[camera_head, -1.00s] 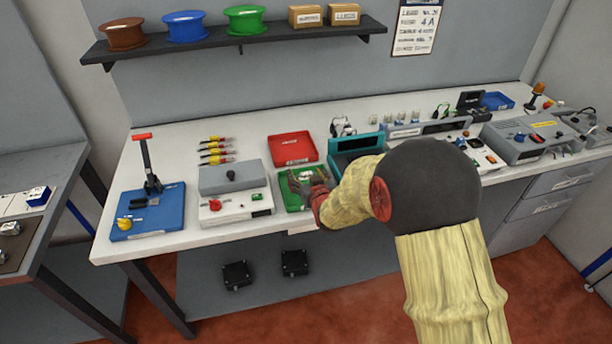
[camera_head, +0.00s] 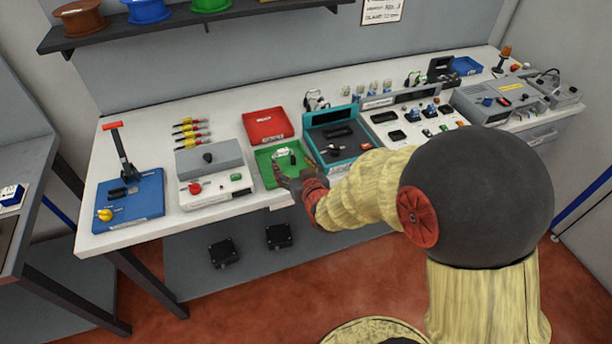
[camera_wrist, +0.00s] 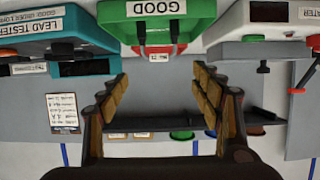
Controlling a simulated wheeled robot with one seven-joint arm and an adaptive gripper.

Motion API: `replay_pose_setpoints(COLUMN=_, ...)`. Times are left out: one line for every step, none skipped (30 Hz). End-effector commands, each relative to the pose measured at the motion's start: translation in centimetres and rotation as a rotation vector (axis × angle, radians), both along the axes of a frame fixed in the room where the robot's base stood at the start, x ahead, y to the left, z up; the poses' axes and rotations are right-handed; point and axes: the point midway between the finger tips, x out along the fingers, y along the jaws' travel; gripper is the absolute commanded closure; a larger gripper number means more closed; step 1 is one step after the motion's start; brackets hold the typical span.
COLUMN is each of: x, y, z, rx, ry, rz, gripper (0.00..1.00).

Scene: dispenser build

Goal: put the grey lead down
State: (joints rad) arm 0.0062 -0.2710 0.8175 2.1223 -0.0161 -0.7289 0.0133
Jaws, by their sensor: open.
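The green tray (camera_head: 266,172) stands at the front of the bench. A small pale grey-white item (camera_head: 284,152) with a dark part beside it lies in the tray; it may be the grey lead, but it is too small to be sure. My gripper (camera_head: 284,178) is just in front of the tray's front edge. In the wrist view my gripper (camera_wrist: 160,88) is open with nothing between its fingers. That view is upside down and shows the green tray (camera_wrist: 200,12) with its GOOD label beyond the fingertips. The tray's inside is hidden there.
A red tray (camera_head: 267,126) stands behind the green one. A grey-and-white tester (camera_head: 213,186) is to the left and a teal lead tester (camera_head: 318,157) to the right, both close. A blue press (camera_head: 130,203) stands at the far left. A shelf (camera_head: 200,20) hangs above the bench.

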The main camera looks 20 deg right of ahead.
Motion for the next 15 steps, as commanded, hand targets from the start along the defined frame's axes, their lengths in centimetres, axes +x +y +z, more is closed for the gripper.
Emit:
replay_pose_setpoints(x=-0.2, y=0.0, z=1.1, rx=0.000, ry=0.011, rz=-0.001, gripper=0.35)
replay_pose_setpoints(x=-0.3, y=0.0, z=1.7, rx=-0.001, ry=0.025, rz=0.000, gripper=0.35)
replay_pose_setpoints(x=-0.8, y=0.0, z=2.5, rx=-0.002, ry=0.051, rz=-0.001, gripper=0.35)
replay_pose_setpoints(x=-1.2, y=0.0, z=3.3, rx=-0.002, ry=0.073, rz=-0.002, gripper=0.35)
replay_pose_setpoints(x=-1.7, y=0.0, z=4.1, rx=-0.004, ry=0.097, rz=-0.003, gripper=0.35)
replay_pose_setpoints(x=-2.7, y=-0.1, z=5.1, rx=-0.004, ry=0.134, rz=-0.003, gripper=0.35)
replay_pose_setpoints(x=-3.5, y=-0.1, z=5.9, rx=-0.004, ry=0.163, rz=-0.003, gripper=0.35)
replay_pose_setpoints(x=-4.4, y=-0.1, z=6.7, rx=-0.005, ry=0.191, rz=-0.004, gripper=0.35)
replay_pose_setpoints(x=-5.7, y=-0.1, z=7.6, rx=-0.006, ry=0.230, rz=-0.004, gripper=0.35)
replay_pose_setpoints(x=-6.8, y=-0.1, z=8.3, rx=-0.006, ry=0.258, rz=-0.004, gripper=0.35)
replay_pose_setpoints(x=-7.9, y=-0.1, z=9.0, rx=-0.007, ry=0.287, rz=-0.005, gripper=0.35)
replay_pose_setpoints(x=-9.6, y=-0.1, z=9.9, rx=-0.007, ry=0.326, rz=-0.005, gripper=0.35)
replay_pose_setpoints(x=-10.9, y=-0.1, z=10.4, rx=-0.007, ry=0.355, rz=-0.005, gripper=0.35)
replay_pose_setpoints(x=-12.2, y=-0.1, z=11.0, rx=-0.007, ry=0.384, rz=-0.005, gripper=0.35)
replay_pose_setpoints(x=-14.2, y=-0.1, z=11.8, rx=-0.007, ry=0.422, rz=-0.005, gripper=0.35)
